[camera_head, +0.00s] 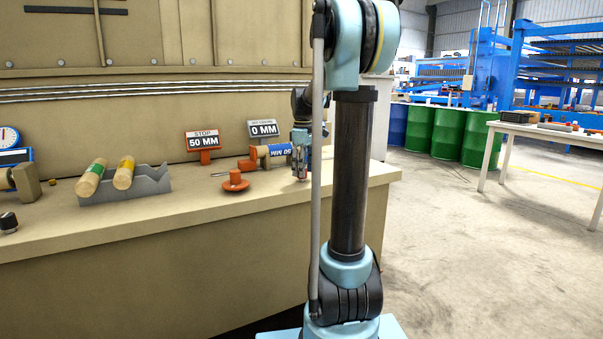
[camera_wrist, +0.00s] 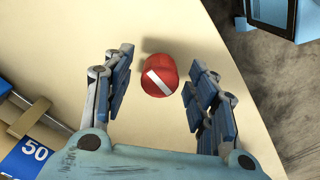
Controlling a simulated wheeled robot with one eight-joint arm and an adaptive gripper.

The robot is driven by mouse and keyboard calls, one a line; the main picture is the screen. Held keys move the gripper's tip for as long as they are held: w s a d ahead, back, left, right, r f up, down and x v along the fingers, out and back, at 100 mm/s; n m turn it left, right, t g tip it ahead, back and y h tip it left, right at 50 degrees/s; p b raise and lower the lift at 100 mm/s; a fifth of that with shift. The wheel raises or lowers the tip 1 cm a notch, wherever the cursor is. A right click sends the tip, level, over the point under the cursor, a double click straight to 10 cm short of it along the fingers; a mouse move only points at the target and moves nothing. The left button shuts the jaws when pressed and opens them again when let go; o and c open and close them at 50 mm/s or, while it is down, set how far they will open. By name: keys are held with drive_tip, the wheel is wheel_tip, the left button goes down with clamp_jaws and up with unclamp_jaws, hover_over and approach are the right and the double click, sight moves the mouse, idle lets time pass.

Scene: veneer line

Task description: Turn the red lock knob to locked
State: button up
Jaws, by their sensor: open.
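The red lock knob (camera_wrist: 158,72) is a round red cap with a white bar across it, in the middle of the wrist view on the beige bench top. The bar slants from upper left to lower right. My gripper (camera_wrist: 161,66) is open, with one blue-grey finger on each side of the knob and a visible gap on both sides. In the head view my gripper (camera_head: 299,165) points down near the bench's right end. A bit of the red knob (camera_head: 302,179) shows just under it, the rest hidden by the fingers.
A cylinder with a blue "50 MM" band (camera_head: 275,151) lies close behind my gripper. An orange round piece (camera_head: 235,181), a "STOP 50 MM" sign (camera_head: 203,142), a "0 MM" sign (camera_head: 262,129) and a grey rack (camera_head: 150,183) with two cylinders stand left. The bench edge is close on the right.

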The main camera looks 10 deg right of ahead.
drive_tip(key=shift+f, duration=0.55)
